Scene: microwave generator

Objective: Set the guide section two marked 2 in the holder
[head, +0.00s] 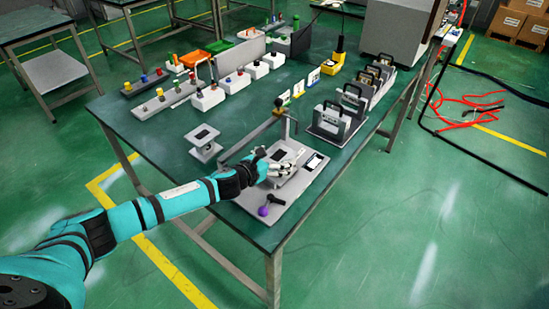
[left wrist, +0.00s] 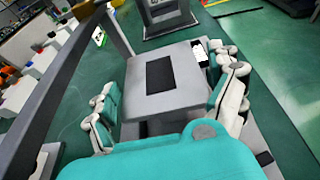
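My left gripper (head: 283,163) is over the grey fixture (head: 263,209) near the table's front corner. In the left wrist view its fingers (left wrist: 170,100) stand apart on both sides of a grey block (left wrist: 135,77) with a black rectangle on top. I cannot tell whether they press on it or whether the block is free. No number 2 is readable on it. Several grey pieces with black handles (head: 331,124) stand in a row at the right. My right gripper is not in view.
White blocks with coloured knobs (head: 207,98) stand farther back. The table's left front (head: 165,160) is mostly clear.

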